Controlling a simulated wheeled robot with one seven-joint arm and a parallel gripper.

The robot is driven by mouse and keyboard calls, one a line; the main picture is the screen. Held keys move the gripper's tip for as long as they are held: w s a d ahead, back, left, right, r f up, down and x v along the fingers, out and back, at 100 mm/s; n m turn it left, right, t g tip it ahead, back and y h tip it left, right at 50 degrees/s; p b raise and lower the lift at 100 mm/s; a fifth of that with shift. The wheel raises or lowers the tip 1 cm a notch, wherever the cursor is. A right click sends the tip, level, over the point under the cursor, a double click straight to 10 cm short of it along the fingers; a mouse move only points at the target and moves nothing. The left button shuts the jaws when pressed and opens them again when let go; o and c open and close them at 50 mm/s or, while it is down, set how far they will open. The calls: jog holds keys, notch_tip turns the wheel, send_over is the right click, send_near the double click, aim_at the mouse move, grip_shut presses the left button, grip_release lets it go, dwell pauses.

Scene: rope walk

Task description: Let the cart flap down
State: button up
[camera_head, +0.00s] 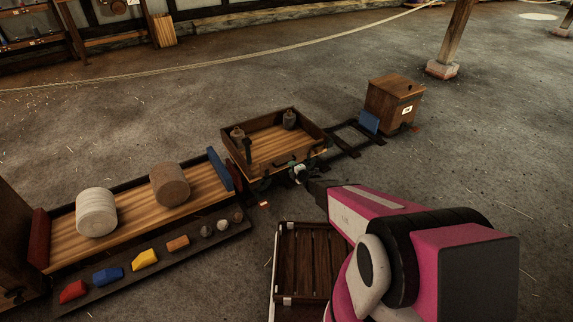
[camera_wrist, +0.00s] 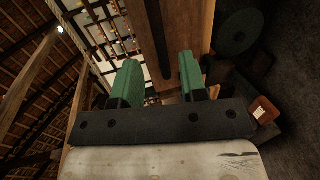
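The cart (camera_head: 262,147) is an open wooden box with dark edges, standing on a dark track in the middle of the head view. In the wrist view the two green fingers of my gripper (camera_wrist: 159,78) are spread apart. A brown wooden board (camera_wrist: 185,25) rises beyond them, partly hidden by the right finger. I see nothing clamped between the fingers.
Dark weights (camera_head: 289,119) stand in the cart. At left, a long wooden bed (camera_head: 135,205) holds two drums, with coloured blocks in front. A slatted wooden piece (camera_head: 305,262) lies near my arm. A wooden box (camera_head: 394,103) stands behind right. Floor is clear at right.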

aim_at(295, 159)
jog(key=x, duration=0.6)
grip_shut()
